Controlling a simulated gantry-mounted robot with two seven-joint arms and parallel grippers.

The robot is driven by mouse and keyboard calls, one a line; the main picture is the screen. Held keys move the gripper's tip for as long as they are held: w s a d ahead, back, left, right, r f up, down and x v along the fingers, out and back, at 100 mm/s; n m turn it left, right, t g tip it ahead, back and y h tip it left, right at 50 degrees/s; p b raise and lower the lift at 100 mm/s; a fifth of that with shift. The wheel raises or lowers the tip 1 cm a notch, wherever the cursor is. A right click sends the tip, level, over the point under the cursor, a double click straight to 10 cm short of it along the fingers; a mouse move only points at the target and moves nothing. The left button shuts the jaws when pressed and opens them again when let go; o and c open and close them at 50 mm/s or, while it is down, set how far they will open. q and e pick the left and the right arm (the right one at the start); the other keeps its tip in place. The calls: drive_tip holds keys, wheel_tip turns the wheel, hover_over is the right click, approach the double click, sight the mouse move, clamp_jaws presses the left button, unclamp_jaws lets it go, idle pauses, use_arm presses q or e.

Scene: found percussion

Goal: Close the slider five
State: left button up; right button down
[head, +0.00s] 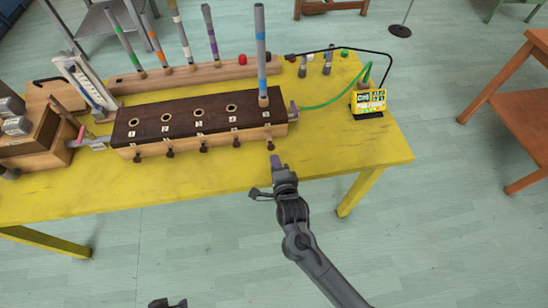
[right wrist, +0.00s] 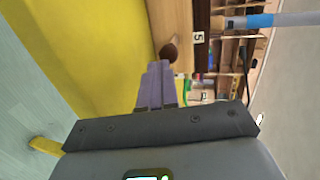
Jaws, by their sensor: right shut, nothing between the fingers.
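A long wooden box with a dark top (head: 137,128) has a row of numbered holes and dark slider knobs along its front. Slider five's knob (head: 270,145) is at the right end, below the hole with the blue-banded tube (head: 261,50). In the right wrist view the round brown knob (right wrist: 169,52) shows beside the label 5 (right wrist: 199,38). My right gripper (head: 276,160) is shut and empty, its purple fingertips (right wrist: 157,64) right at the knob; I cannot tell whether they touch. A dark part of my left gripper (head: 167,303) shows at the bottom edge, its jaws unclear.
The box stands on a yellow table (head: 340,150) with a clear front strip. A wooden rack (head: 130,85) with several banded tubes is behind. A small yellow device (head: 369,101) with a green cable stands right.

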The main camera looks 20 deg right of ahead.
sight(272, 148)
drive_tip(key=shift+w+d, duration=0.15)
drive_tip(key=shift+w, duration=0.95)
drive_tip(key=w, duration=0.1)
drive_tip(key=w+b, duration=0.1)
drive_tip(key=w, duration=0.1)
drive_tip(key=shift+w+d, duration=0.3)
drive_tip(key=shift+d, duration=0.05)
drive_tip(key=shift+s, duration=0.15)
